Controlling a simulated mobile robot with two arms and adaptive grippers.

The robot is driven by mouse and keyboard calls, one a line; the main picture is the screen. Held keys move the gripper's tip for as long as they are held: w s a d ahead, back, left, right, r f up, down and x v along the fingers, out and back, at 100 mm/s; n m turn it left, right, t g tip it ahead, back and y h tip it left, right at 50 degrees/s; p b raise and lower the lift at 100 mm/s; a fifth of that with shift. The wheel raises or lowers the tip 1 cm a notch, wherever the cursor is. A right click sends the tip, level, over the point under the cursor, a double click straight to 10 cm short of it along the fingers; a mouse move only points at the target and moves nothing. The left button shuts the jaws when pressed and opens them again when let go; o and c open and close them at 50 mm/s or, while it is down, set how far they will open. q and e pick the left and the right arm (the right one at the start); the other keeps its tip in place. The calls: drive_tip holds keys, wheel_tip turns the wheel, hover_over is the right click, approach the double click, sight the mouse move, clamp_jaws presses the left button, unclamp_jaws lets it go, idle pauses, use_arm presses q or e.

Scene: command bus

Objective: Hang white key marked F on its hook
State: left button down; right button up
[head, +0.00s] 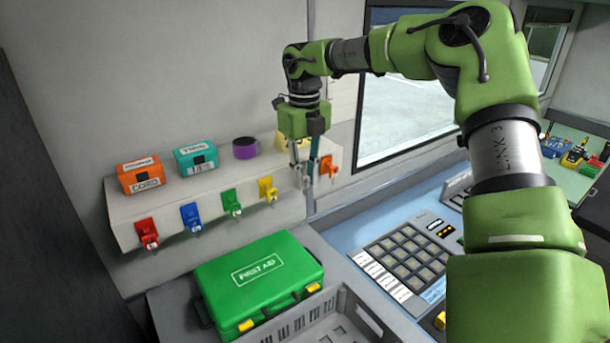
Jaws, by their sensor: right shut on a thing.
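My right gripper (307,164) reaches down from above at the front face of the grey key ledge (125,222). It is shut on the white key (301,178), which is small and partly hidden by the fingers. The key is at the ledge front, between the yellow key (268,190) and the orange key (328,166). The hook behind it is hidden, so I cannot tell whether the key touches it. The letter F cannot be read. My left gripper is not in view.
A red key (147,234), blue key (191,217) and green key (231,204) hang further left. An orange box (140,175), teal box (196,157) and purple roll (245,148) stand on the ledge. Below are a green first aid case (258,280) and a keypad console (408,255).

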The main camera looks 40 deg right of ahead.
drive_tip(key=o, duration=1)
drive_tip(key=shift+s+r+p, duration=0.2)
drive_tip(key=shift+r+p, duration=0.05)
drive_tip(key=shift+r, duration=0.4)
drive_tip(key=shift+s+r+p, duration=0.2)
drive_tip(key=shift+r+p, duration=0.05)
drive_tip(key=shift+r, duration=0.35)
drive_tip(key=shift+s+a+r+p, duration=0.1)
drive_tip(key=shift+s+r+p, duration=0.25)
drive_tip(key=shift+r, duration=0.6)
drive_tip(key=shift+s+a+r+p, duration=0.1)
drive_tip(key=shift+s+r+p, duration=0.2)
drive_tip(key=shift+r, duration=0.7)
drive_tip(key=shift+s+r+p, duration=0.3)
drive_tip(key=shift+s+r, duration=0.05)
drive_tip(key=shift+r, duration=0.6)
